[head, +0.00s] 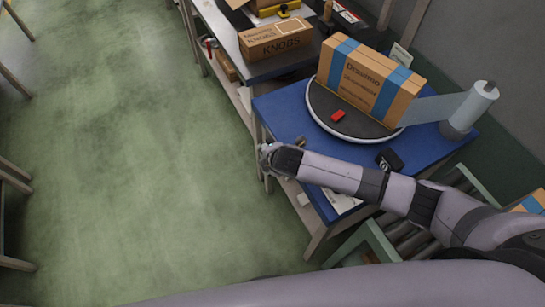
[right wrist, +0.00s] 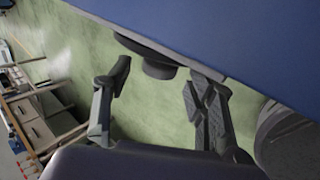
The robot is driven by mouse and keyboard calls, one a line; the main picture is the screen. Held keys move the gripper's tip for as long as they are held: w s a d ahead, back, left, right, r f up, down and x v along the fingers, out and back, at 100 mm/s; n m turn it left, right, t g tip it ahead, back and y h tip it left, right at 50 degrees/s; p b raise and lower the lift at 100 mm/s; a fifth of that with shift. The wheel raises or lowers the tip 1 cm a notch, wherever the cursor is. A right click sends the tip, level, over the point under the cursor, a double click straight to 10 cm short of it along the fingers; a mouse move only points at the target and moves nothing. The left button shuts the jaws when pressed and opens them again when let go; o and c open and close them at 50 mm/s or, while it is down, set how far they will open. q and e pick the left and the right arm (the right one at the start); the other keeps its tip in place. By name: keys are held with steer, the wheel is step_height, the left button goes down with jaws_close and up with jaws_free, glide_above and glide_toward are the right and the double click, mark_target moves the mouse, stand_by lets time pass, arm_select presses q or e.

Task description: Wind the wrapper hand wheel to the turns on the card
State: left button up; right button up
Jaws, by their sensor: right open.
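The wrapper stands on a blue table (head: 285,110), with a dark turntable (head: 322,103) carrying a taped cardboard box (head: 365,83). Film runs from the box to a roll on a post (head: 468,108). In the right wrist view a dark round part with a knob (right wrist: 160,69), seemingly the hand wheel, shows below the blue table edge; my arm hides it in the head view. My right gripper (head: 268,152) is at the table's front edge. Its open fingers (right wrist: 157,78) are either side of the knob in the picture; contact cannot be told. A white sheet (head: 341,201), perhaps the card, is unreadable.
A red block (head: 338,116) lies on the turntable. A small black box (head: 390,160) sits on the blue table near my arm. A bench with a KNOBS carton (head: 275,40) adjoins at the back. A roller conveyor (head: 405,236) is at the right. Green floor at left is clear.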

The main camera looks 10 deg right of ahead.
steer(key=v, duration=1)
steer(key=w, duration=0.2)
steer(key=w+r+g+h+b, duration=0.1)
steer(key=w, duration=0.2)
steer(key=w+d+r+m+h+b, duration=0.1)
steer(key=w, duration=0.2)
steer(key=shift+r+g, duration=0.2)
steer(key=shift+g, duration=0.1)
steer(key=a+r+n+g+b, duration=0.1)
steer(key=a+r+g+b, duration=0.1)
steer(key=a+r+g, duration=0.25)
steer(key=shift+g, duration=0.35)
steer(key=f, duration=1.1)
steer(key=d+f, duration=0.1)
steer(key=f, duration=0.4)
steer(key=shift+s+f+b, duration=0.25)
steer(key=shift+s+b, duration=0.05)
steer(key=shift+b, duration=0.05)
